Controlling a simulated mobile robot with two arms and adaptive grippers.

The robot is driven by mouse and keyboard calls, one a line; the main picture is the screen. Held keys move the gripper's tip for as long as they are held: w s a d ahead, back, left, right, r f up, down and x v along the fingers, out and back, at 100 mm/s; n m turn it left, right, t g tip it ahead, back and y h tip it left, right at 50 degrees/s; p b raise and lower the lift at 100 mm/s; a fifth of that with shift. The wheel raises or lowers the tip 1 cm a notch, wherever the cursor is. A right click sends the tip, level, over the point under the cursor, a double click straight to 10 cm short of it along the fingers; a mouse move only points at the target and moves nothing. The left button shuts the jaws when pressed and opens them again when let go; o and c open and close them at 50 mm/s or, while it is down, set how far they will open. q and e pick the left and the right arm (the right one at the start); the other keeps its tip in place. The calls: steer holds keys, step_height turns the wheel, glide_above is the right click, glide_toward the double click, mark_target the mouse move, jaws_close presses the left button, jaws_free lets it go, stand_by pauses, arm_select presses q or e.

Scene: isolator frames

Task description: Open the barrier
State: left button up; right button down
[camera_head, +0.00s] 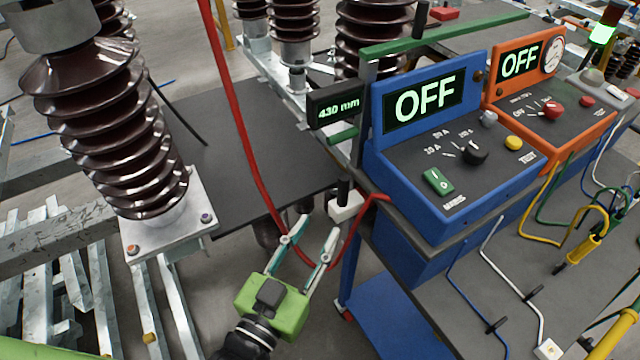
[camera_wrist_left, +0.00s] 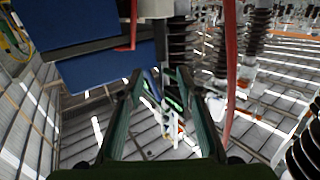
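The barrier appears to be a red rope (camera_head: 238,125), though I cannot be sure. It hangs in a sagging loop from the top of the head view to the blue console's near left corner. A white block (camera_head: 346,207) with a black peg sits at that corner. My left gripper (camera_head: 316,226) is open below the block, fingers pointing up towards it. The rope's low part passes by the fingers; I cannot tell whether it touches them. In the left wrist view the open fingers (camera_wrist_left: 160,76) have red rope (camera_wrist_left: 231,60) on both sides. My right gripper is not in view.
A blue console (camera_head: 435,145) and an orange console (camera_head: 548,105), both reading OFF, stand on the right bench. A large brown insulator (camera_head: 112,130) stands left. Cables lie on the bench at right.

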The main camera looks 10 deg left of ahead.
mark_target(342, 186)
arm_select(q)
steer(key=p+x, duration=0.2)
steer(key=x, duration=1)
steer(key=shift+w+r, duration=0.1)
steer(key=shift+w, duration=0.1)
steer(key=shift+w+d, duration=0.25)
steer(key=shift+w, duration=0.4)
steer(key=shift+c, duration=0.5)
